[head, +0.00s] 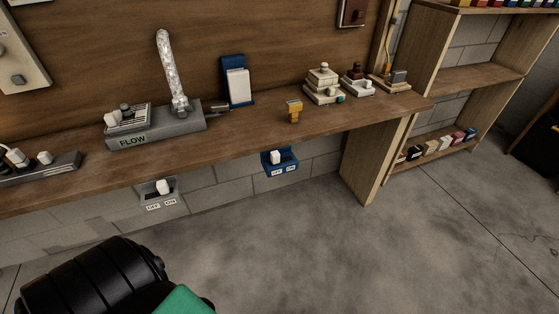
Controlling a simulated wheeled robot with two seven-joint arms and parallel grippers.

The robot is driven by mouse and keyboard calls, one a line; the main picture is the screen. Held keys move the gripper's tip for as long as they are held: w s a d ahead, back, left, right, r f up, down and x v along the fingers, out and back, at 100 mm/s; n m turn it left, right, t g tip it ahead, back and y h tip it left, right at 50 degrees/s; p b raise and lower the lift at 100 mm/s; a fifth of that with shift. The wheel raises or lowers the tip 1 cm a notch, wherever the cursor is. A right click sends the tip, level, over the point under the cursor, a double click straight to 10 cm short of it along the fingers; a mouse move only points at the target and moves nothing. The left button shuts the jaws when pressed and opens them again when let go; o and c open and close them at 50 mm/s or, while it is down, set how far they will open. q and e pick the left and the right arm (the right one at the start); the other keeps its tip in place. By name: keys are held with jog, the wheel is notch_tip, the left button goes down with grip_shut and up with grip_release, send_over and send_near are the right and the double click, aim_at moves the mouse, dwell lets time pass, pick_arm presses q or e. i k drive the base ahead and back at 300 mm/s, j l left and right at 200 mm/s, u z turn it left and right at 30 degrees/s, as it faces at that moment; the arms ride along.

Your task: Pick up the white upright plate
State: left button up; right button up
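A white upright plate (238,87) leans against a blue backing stand (233,65) on the wooden bench, toward the back near the wall panel. The plate stands nearly vertical, and its front face is in plain view. Neither of my grippers shows in the head view. Only a black and green part of my own body shows at the bottom left, well short of the bench.
The grey FLOW unit (155,127) with its clear column (169,70) stands left of the plate. A small yellow part (293,110) is to the right. Switch boxes (160,196) and (281,163) hang below the bench edge. The floor (330,250) in front is clear.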

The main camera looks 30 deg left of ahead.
aim_at(239, 84)
jog(key=j+u, duration=0.1)
jog(key=u, duration=0.8)
jog(key=i+j+u, duration=0.1)
jog(key=u, duration=0.35)
